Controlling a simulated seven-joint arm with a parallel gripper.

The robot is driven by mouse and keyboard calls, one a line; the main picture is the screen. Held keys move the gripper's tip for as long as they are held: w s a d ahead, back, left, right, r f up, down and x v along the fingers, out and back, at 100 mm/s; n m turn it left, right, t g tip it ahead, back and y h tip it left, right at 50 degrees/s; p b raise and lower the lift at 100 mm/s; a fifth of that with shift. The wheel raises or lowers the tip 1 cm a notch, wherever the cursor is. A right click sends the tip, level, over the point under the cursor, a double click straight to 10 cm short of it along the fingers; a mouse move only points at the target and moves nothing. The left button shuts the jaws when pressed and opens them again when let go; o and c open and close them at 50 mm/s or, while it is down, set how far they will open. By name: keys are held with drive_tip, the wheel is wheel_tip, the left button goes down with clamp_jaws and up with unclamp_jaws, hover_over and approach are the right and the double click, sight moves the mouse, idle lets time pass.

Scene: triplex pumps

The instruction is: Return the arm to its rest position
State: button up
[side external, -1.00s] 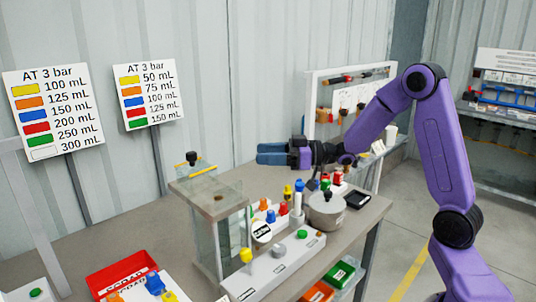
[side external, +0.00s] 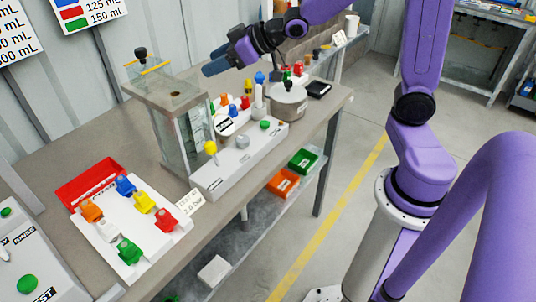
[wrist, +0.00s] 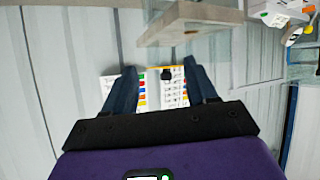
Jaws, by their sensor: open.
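My gripper (side external: 214,64) hangs in the air above the bench, behind and right of the glass tank's top in the side view. Its dark blue fingers point to the left and slightly down. In the wrist view my gripper (wrist: 160,85) is open, with its two fingers well apart and nothing between them. The two sign boards, white with coloured squares, show beyond the fingers there. My purple arm runs from the gripper to the upper right, and its base stands on the floor right of the bench.
The glass tank (side external: 185,135) stands on the bench below the gripper. Right of it are a white block (side external: 245,160) with coloured knobs and a grey round pot (side external: 288,103). A red tray (side external: 88,184) and coloured clips lie at the front left. The floor beside the bench is clear.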

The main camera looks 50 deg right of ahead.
drive_tip(key=s+a+f+n+g+h, duration=0.1)
drive_tip(key=s+a+f+g, duration=0.15)
drive_tip(key=s, duration=0.55)
drive_tip(key=s+a+f+n+g+h, duration=0.1)
drive_tip(key=s+a+f+n+g, duration=0.15)
drive_tip(key=s, duration=0.55)
drive_tip(key=s+d+f+n+g+h, duration=0.1)
drive_tip(key=s+d+g, duration=0.1)
drive_tip(key=s, duration=0.6)
drive_tip(key=s+d+f+n+g+h, duration=0.1)
drive_tip(key=s+d+f+n+g, duration=0.1)
drive_tip(key=s, duration=0.6)
drive_tip(key=shift+d+g+h, duration=0.4)
drive_tip(key=shift+d+g, duration=0.05)
drive_tip(key=shift+g, duration=0.45)
